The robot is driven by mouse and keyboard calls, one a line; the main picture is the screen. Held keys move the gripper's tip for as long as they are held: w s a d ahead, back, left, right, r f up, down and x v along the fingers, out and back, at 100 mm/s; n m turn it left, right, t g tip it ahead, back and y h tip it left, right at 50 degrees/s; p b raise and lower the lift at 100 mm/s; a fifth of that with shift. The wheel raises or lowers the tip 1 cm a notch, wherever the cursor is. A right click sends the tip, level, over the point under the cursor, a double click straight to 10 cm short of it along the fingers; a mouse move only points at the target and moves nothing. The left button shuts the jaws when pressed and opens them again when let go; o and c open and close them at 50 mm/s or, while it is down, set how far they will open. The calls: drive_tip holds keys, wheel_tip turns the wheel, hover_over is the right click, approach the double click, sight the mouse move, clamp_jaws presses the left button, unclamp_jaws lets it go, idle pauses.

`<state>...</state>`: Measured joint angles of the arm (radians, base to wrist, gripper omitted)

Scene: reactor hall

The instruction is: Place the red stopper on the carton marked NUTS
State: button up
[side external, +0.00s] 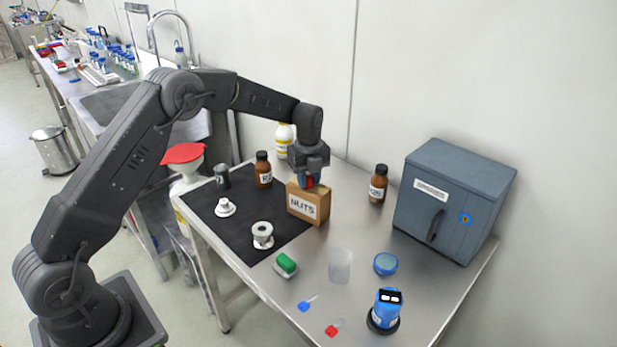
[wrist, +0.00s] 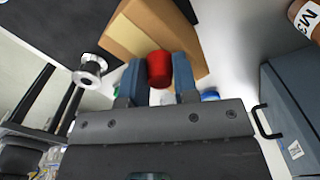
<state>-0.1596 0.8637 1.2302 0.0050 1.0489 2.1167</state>
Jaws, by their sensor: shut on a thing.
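The carton marked NUTS (side external: 308,204) is a brown box standing upright at the right edge of the black mat. In the wrist view the carton (wrist: 128,30) lies just beyond my fingertips. My gripper (side external: 310,180) points down over the carton's top. The red stopper (side external: 309,182) is between the fingers, right at the carton's top. In the wrist view the red stopper (wrist: 159,69) sits between the two blue fingers of my gripper (wrist: 160,78), which are shut on it. I cannot tell whether the stopper's underside touches the carton.
The black mat (side external: 240,232) holds a brown bottle (side external: 263,170), a white flanged piece (side external: 225,207) and a metal spool (side external: 262,235). Another brown bottle (side external: 378,184) and a blue-grey cabinet (side external: 453,200) stand to the right. A translucent cup (side external: 340,266) and a blue device (side external: 385,310) stand in front.

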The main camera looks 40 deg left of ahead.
sight(309, 177)
drive_tip(key=o, duration=0.9)
wheel_tip(309, 177, up, 12)
drive_tip(key=shift+d+r, duration=0.1)
drive_tip(key=shift+r, duration=0.1)
drive_tip(key=s+d+r+n+t, duration=0.25)
drive_tip(key=s+r+n, duration=0.35)
drive_tip(key=s, duration=0.3)
drive_tip(key=s+d+r+n+t, duration=0.1)
drive_tip(key=s+d+r+n, duration=0.2)
drive_tip(key=s+r+n, duration=0.4)
drive_tip(key=s+d+f+n, duration=0.1)
drive_tip(key=s+f+n, duration=0.1)
drive_tip(key=s, duration=0.4)
drive_tip(key=s+d+f+n+t, duration=0.1)
drive_tip(key=s+f+n, duration=0.1)
drive_tip(key=s+n, duration=0.2)
drive_tip(key=s+d+f+n+t, duration=0.1)
drive_tip(key=s+f+n, duration=0.1)
drive_tip(key=s, duration=0.7)
drive_tip(key=shift+d+n, duration=0.15)
drive_tip(key=shift+n, duration=0.55)
